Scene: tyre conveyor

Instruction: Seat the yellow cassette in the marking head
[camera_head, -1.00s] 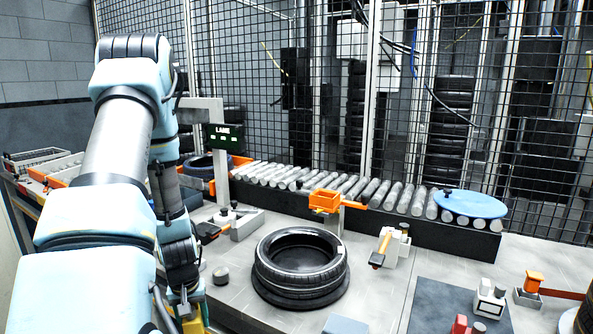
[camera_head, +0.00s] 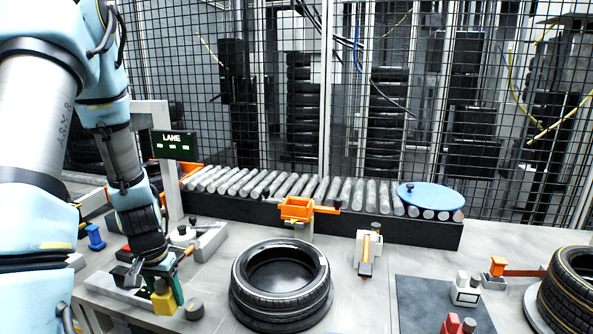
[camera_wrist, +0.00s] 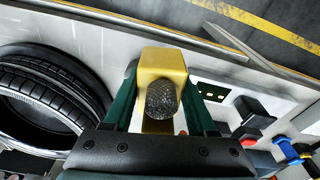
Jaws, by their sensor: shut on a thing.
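My gripper (camera_head: 165,284) is shut on the yellow cassette (camera_head: 163,302) and holds it over the front left of the bench. In the wrist view the green fingers of my gripper (camera_wrist: 161,92) stand on both sides of the yellow cassette (camera_wrist: 165,62), and a dark knurled knob sits between them. I cannot tell whether the cassette touches the bench. I cannot tell for sure which fixture is the marking head; an orange holder (camera_head: 297,209) stands behind the tyre, in front of the rollers.
A tyre (camera_head: 281,282) lies right of my gripper, close by. A grey knob (camera_head: 195,309) stands beside the cassette. A blue piece (camera_head: 95,237) is at the left. The roller conveyor (camera_head: 330,190) carries a blue disc (camera_head: 432,195). A dark mat (camera_head: 437,303) lies at the right.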

